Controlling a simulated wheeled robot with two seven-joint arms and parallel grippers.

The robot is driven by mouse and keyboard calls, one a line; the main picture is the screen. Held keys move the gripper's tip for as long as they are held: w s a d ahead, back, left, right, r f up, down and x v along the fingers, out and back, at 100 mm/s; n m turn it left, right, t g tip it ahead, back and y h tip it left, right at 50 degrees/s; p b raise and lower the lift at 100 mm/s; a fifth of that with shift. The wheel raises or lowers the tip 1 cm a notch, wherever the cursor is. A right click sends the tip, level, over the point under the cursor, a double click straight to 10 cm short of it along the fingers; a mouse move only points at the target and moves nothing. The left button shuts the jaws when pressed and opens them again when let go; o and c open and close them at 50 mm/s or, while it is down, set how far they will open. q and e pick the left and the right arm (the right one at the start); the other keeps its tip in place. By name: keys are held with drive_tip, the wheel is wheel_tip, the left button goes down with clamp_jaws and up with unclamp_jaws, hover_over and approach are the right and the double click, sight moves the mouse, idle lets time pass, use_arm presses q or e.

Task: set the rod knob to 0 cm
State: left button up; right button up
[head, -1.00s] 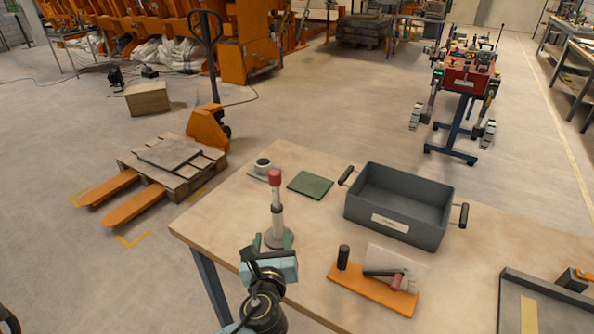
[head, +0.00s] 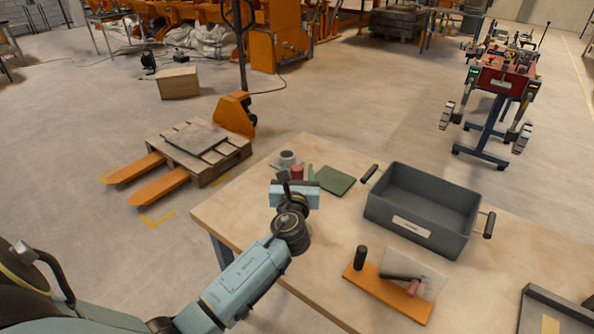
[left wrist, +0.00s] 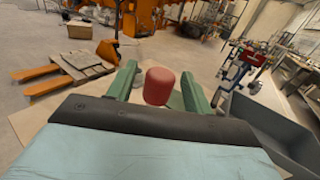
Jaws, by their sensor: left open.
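The red knob (head: 297,171) tops the rod on the worktable; the gripper and wrist hide the rod and base below it in the head view. The knob also shows in the left wrist view (left wrist: 158,87), between the two green fingers. My left gripper (head: 297,178) is open at the knob. Its fingers (left wrist: 159,73) stand one on each side, with a narrow gap visible on both sides. No scale on the rod is readable. My right gripper is not in view.
The table (head: 330,222) also holds a green mat (head: 335,180), a small round cup (head: 287,158), a grey bin (head: 425,205) with black handles and an orange-based fixture (head: 385,290). A pallet truck (head: 235,112) stands on the floor beyond.

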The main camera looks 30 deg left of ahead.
use_arm(q)
drive_tip(key=shift+w+a, duration=0.25)
drive_tip(key=shift+w, duration=0.1)
drive_tip(key=shift+c, duration=0.4)
clamp_jaws()
wheel_tip(320, 180, down, 6)
drive_tip(key=b, duration=0.3)
drive_tip(key=shift+r, duration=0.2)
drive_tip(key=shift+s+d+f+b, duration=0.1)
drive_tip(key=shift+s+b, duration=0.05)
drive_tip(key=shift+b, duration=0.15)
drive_tip(key=shift+f, duration=0.15)
unclamp_jaws()
drive_tip(key=shift+o, duration=0.4)
drive_tip(key=shift+r, duration=0.2)
